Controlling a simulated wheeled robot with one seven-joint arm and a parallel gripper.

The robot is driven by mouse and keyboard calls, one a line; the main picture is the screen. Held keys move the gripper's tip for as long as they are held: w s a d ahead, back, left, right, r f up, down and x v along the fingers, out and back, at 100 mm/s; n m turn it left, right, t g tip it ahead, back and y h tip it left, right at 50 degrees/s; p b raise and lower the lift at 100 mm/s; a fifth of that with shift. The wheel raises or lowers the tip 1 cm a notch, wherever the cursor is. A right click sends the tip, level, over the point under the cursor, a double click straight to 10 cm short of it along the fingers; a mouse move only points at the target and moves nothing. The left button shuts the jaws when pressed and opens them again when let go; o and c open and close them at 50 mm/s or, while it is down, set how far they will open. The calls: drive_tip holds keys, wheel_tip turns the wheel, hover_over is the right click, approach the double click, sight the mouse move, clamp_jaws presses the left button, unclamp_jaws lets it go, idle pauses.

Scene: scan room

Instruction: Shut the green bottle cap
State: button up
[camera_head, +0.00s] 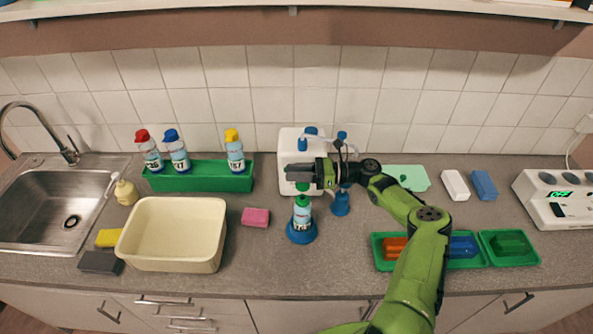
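The bottle with the green cap (302,214) stands upright in a round blue base (301,235) on the counter. Its green cap (302,200) is at the top, and a further green piece shows just above it, under my gripper. I cannot tell whether the cap is open or shut. My gripper (301,175) is black, reaches in from the right and sits directly above the bottle top, at or very near the cap. The fingers are too small and dark to show whether they are open or shut, or touching the cap.
A white device (290,145) stands close behind, with a small blue bottle-like object (340,204) to the right. A pink sponge (255,217) and cream tub (172,263) lie left. A green rack (205,181) holds several bottles. Green trays (510,262) are right.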

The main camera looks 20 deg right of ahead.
drive_tip(key=shift+c, duration=0.2)
clamp_jaws()
